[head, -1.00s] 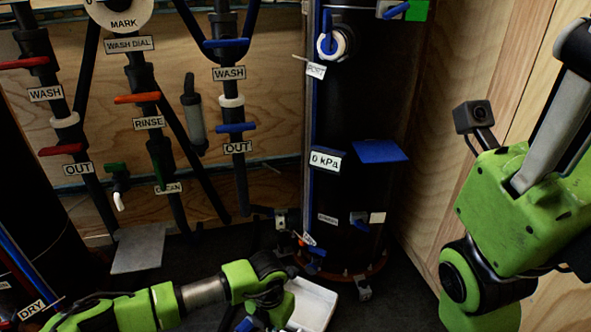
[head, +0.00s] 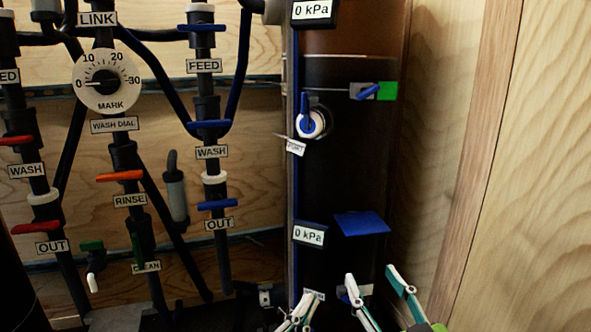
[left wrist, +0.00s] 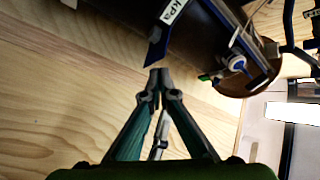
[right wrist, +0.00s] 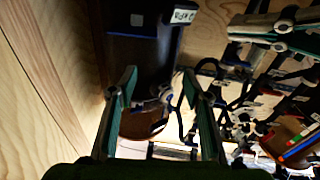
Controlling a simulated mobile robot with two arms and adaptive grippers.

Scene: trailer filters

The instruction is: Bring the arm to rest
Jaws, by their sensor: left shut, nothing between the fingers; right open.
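My left gripper (head: 300,312) is at the bottom edge of the head view, in front of the foot of the black column. In the left wrist view its fingers (left wrist: 158,76) meet at the tips with nothing between them. My right gripper (head: 372,278) is just right of it, in front of the column's lower part. In the right wrist view its fingers (right wrist: 159,80) stand apart and empty. Both arms are mostly below the head view.
The black column (head: 345,190) carries a blue flap (head: 361,224), gauges and a blue-handled valve (head: 311,123). Pipes with coloured handles and a dial (head: 106,83) line the left. A bare wooden wall (head: 530,180) is at the right.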

